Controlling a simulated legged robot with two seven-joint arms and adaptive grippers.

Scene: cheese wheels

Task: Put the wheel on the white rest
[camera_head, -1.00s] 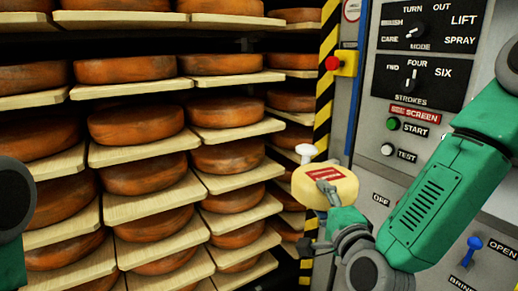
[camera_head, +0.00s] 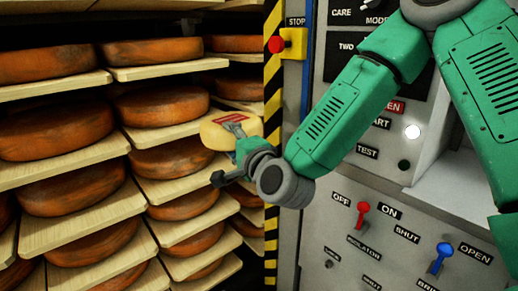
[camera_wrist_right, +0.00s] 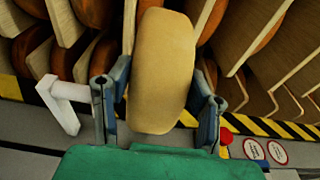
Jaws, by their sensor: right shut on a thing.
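A pale yellow cheese wheel (camera_head: 212,136) with a red label is held by my right gripper (camera_head: 237,128) in front of the shelves, left of the striped post. In the right wrist view the wheel (camera_wrist_right: 162,65) stands on edge between the two fingers of the right gripper (camera_wrist_right: 158,100), which is shut on it. A white bracket-like piece (camera_wrist_right: 62,92), apparently the white rest, shows left of the wheel there, apart from it. I cannot make out the rest in the head view. My left gripper is not in view.
Shelves with several orange-brown wheels (camera_head: 170,105) on wooden boards (camera_head: 165,130) fill the left. A grey control panel (camera_head: 320,215) with red (camera_head: 363,208) and blue levers (camera_head: 444,250) stands at right.

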